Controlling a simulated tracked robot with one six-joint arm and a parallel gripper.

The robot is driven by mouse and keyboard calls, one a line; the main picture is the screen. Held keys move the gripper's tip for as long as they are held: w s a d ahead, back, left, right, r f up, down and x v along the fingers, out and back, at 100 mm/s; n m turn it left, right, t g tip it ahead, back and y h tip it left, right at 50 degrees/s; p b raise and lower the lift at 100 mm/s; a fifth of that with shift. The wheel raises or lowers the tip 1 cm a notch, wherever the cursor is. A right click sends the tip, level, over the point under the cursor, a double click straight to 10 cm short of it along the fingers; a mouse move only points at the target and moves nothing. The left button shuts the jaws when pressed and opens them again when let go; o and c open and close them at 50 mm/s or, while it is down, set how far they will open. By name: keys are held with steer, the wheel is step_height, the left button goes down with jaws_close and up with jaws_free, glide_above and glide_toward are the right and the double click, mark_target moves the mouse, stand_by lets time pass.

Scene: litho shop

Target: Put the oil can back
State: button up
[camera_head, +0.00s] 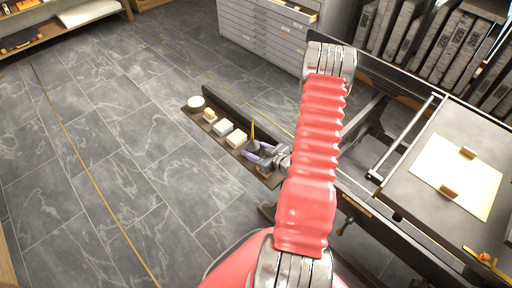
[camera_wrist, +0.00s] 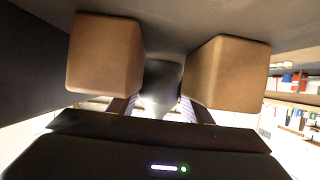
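The oil can (camera_head: 253,146) is a small grey can with a thin yellow spout pointing up, at the near end of a long dark tray (camera_head: 192,113) in the head view. My gripper (camera_head: 258,152) has pale purple fingers, one on each side of the can. In the wrist view, the grey can (camera_wrist: 162,78) fills the gap between my two brown finger pads, which appear to press on it. My gripper (camera_wrist: 163,75) looks shut on it. The can's base is partly hidden, so I cannot tell whether it touches the tray.
The tray also holds a white round pot (camera_head: 196,103) and several pale blocks (camera_head: 222,127). A press bed with a cream sheet (camera_head: 457,175) stands on the right. Grey drawers (camera_head: 262,30), one open, and a rack of slabs (camera_head: 440,40) stand behind. The tiled floor (camera_head: 110,130) on the left is clear.

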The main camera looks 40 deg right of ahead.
steer(key=o, duration=0.4)
steer(key=shift+r, duration=0.15)
steer(key=v, duration=1.2)
stand_by(0.6)
